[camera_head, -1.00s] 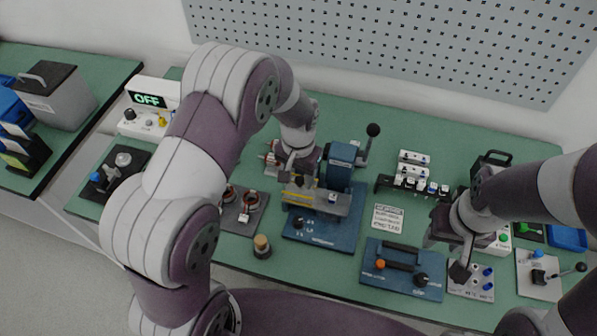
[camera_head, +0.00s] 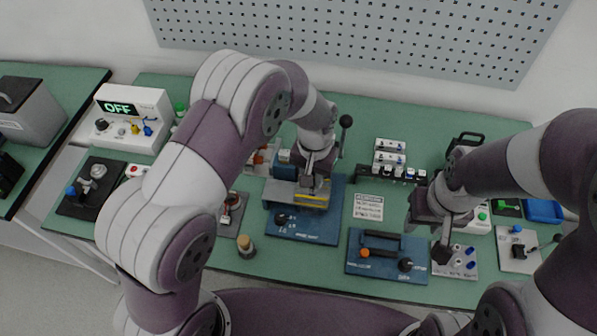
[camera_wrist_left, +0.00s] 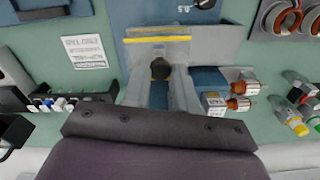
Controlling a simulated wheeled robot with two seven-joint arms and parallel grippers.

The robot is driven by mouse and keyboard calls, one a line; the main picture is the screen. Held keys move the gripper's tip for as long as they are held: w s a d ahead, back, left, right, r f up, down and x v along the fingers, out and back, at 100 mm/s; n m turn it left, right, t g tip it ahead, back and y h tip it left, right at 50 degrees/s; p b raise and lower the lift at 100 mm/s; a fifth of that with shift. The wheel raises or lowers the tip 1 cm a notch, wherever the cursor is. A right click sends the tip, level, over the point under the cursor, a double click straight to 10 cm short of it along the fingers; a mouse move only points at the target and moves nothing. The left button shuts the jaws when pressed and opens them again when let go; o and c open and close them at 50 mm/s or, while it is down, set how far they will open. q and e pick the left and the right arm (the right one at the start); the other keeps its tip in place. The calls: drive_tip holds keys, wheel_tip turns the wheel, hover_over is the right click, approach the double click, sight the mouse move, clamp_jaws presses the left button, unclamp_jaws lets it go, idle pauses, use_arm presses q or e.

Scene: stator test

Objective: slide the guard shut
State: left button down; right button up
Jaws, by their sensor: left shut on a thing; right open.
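The guard (camera_head: 312,200), a grey piece with a yellow stripe, is at the right end of a grey plate (camera_head: 279,191) on a blue machine base (camera_head: 300,229). My right gripper (camera_head: 432,243) is open and empty, above the right side of the bench.
A lever (camera_head: 346,122) with a black ball knob stands up behind the machine. A blue fixture (camera_head: 387,268) with a black handle lies to the right, and a wooden-topped peg (camera_head: 245,245) stands left of the base. A display box (camera_head: 133,118) reads OFF. A sign (camera_head: 368,207) lies flat.

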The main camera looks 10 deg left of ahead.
use_arm(q)
drive_tip(key=c, duration=1.3)
unclamp_jaws()
drive_tip(key=shift+d, duration=0.1)
drive_tip(key=o, duration=0.4)
drive_tip(key=shift+d, duration=0.15)
drive_tip(key=shift+r, duration=0.3)
wheel_tip(320, 180, up, 12)
